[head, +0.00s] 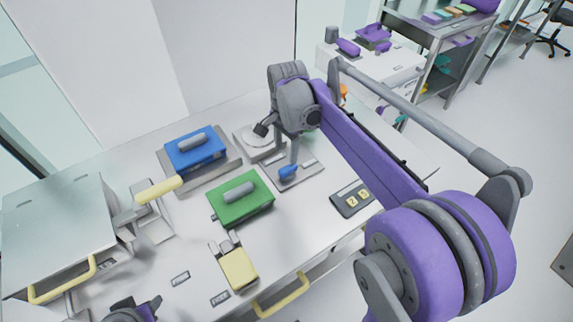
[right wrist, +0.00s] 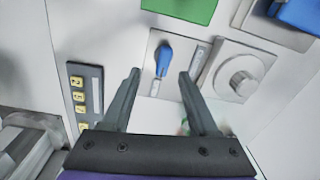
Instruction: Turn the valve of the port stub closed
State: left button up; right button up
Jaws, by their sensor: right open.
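The port stub's valve shows as a blue lever (head: 289,172) on a grey plate (head: 308,172) on the white bench. In the right wrist view the blue lever (right wrist: 163,57) points roughly up and down the picture on its plate (right wrist: 146,86). My right gripper (head: 277,148) is open above the plate. In the right wrist view its fingertips (right wrist: 160,72) appear on either side of the lever, with nothing held; I cannot tell whether they touch it. A dark grey and purple part of my left arm (head: 135,310) shows at the bottom edge; its jaws cannot be made out.
Beside the plate is a round grey dial (right wrist: 241,83). A green block (head: 241,199) and a blue block (head: 195,150) with grey handles stand to the left. A dark keypad (head: 353,199) lies to the right. A yellow-handled box (head: 60,225) stands at far left.

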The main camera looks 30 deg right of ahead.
aim_at(287, 168)
jog(key=shift+m, duration=0.9)
jog(key=f, duration=0.3)
jog(key=w+d+f, duration=0.1)
jog(key=f, duration=0.6)
jog(key=shift+w+d+f, duration=0.15)
jog(key=shift+w+f, duration=0.2)
jog(key=shift+w, duration=0.05)
jog(key=shift+c, duration=0.2)
grip_shut()
